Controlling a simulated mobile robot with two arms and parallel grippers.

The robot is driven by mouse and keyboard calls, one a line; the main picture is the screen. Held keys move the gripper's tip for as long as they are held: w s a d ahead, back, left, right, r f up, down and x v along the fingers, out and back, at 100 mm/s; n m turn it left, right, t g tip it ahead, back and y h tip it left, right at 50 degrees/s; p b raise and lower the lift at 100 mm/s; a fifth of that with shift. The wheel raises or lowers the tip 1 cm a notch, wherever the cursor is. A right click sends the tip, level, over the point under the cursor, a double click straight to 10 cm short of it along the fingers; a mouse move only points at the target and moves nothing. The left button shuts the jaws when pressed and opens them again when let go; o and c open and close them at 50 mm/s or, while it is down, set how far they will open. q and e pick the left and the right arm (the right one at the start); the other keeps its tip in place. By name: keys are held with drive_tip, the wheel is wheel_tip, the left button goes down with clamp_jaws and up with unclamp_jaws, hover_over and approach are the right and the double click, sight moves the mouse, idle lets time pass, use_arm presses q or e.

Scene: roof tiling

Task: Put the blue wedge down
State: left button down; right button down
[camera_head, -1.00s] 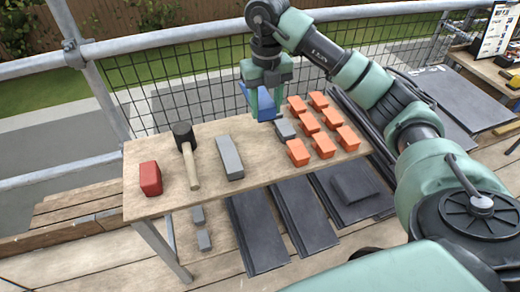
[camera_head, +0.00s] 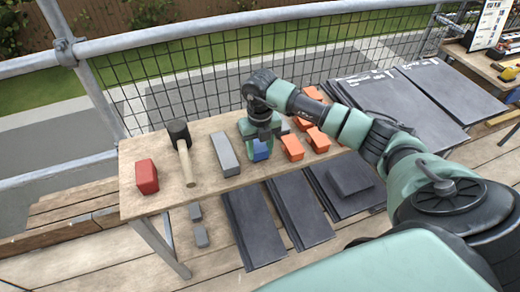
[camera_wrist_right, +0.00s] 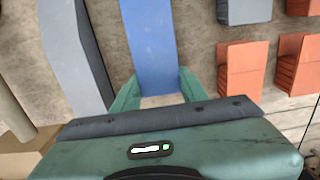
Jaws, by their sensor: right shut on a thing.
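The blue wedge (camera_head: 261,150) is between the fingers of my right gripper (camera_head: 259,154), which is shut on it. It is at the table's front part, between the long grey block and the orange wedges. In the right wrist view the blue wedge (camera_wrist_right: 150,45) stretches away between the two green fingers of the gripper (camera_wrist_right: 156,92). I cannot tell whether it touches the table top. The wooden table (camera_head: 218,188) is under it. My left gripper is not in view.
The long grey block (camera_head: 225,154) lies left of the gripper; a mallet (camera_head: 189,168) and a red block (camera_head: 147,176) are farther left. Several orange wedges (camera_head: 291,147) and a small grey wedge (camera_wrist_right: 243,10) are to the right. Dark slabs (camera_head: 253,232) lie below the table.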

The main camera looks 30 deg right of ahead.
drive_tip(key=shift+f, duration=0.25)
drive_tip(key=c, duration=0.8)
unclamp_jaws()
drive_tip(key=shift+o, duration=0.2)
drive_tip(key=shift+r, duration=0.1)
wheel_tip(320, 180, up, 12)
drive_tip(key=b, duration=0.1)
